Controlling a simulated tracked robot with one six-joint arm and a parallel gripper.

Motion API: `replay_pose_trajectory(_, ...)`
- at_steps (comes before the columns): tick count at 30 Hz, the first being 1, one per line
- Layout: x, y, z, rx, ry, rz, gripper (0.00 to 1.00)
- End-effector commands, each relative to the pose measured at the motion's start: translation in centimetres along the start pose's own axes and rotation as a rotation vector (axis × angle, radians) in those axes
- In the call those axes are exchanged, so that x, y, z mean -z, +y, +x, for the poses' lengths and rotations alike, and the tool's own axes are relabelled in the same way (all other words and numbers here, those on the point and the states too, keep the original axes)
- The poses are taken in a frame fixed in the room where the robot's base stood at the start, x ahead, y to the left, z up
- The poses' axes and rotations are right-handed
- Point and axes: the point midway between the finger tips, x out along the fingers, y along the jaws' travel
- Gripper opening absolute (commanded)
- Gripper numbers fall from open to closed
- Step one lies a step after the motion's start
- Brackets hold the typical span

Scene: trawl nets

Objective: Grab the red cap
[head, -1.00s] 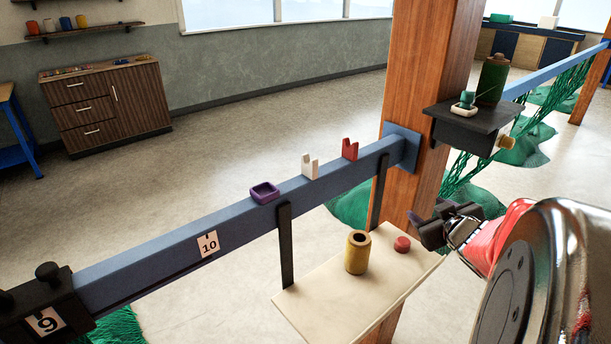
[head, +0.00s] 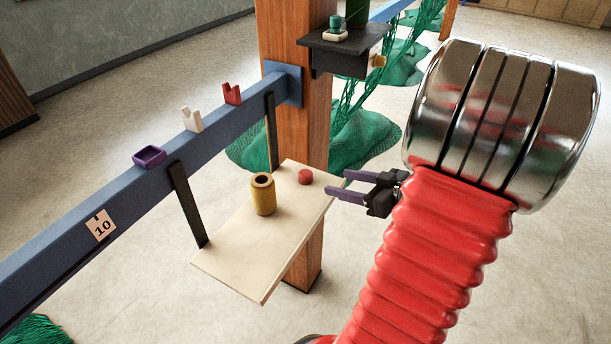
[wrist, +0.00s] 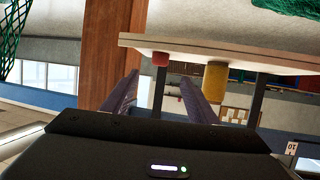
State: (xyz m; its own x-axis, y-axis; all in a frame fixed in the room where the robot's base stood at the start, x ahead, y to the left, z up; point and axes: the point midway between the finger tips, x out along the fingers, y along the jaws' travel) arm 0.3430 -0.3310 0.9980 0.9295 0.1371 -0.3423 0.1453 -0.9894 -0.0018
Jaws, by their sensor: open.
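The red cap (head: 305,177) is a small short cylinder standing on a cream shelf board (head: 228,262), close to the wooden post. A yellow hollow cylinder (head: 263,196) stands on the same board, to the left of the cap. My gripper (head: 339,183) is open and empty just right of the cap, at the board's right edge, its two purple fingers pointing left towards it. In the wrist view, which is upside down, the red cap (wrist: 160,59) shows beyond and between the fingertips (wrist: 158,79), apart from them. The yellow cylinder (wrist: 215,83) is beside it, to the right.
The wooden post (head: 293,120) rises behind the board. A blue beam (head: 110,190) carries a purple tray (head: 149,157), a white holder (head: 191,119) and a red holder (head: 232,94). A dark shelf (head: 345,50) juts out above. Green nets (head: 368,138) lie behind.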

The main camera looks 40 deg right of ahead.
Motion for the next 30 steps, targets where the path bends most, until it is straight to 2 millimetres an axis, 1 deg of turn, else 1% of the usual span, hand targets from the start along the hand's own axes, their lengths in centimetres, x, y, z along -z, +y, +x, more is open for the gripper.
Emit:
replay_pose_trajectory(4, 0.0, 0.0, 0.4, 0.0, 0.0, 0.0, 0.53)
replay_pose_trajectory(8, 0.0, 0.0, 1.6, 0.002, -0.001, -0.001, 0.53)
replay_pose_trajectory(21, 0.1, -0.1, 7.1, 0.002, 0.0, -0.002, 0.53)
replay_pose_trajectory(24, 0.1, -0.1, 8.1, 0.002, -0.001, -0.002, 0.53)
replay_pose_trajectory(27, 0.1, 0.0, 8.6, 0.0, -0.001, -0.001, 0.53)
replay_pose_trajectory(30, 0.1, 0.0, 8.7, 0.0, -0.001, -0.001, 0.53)
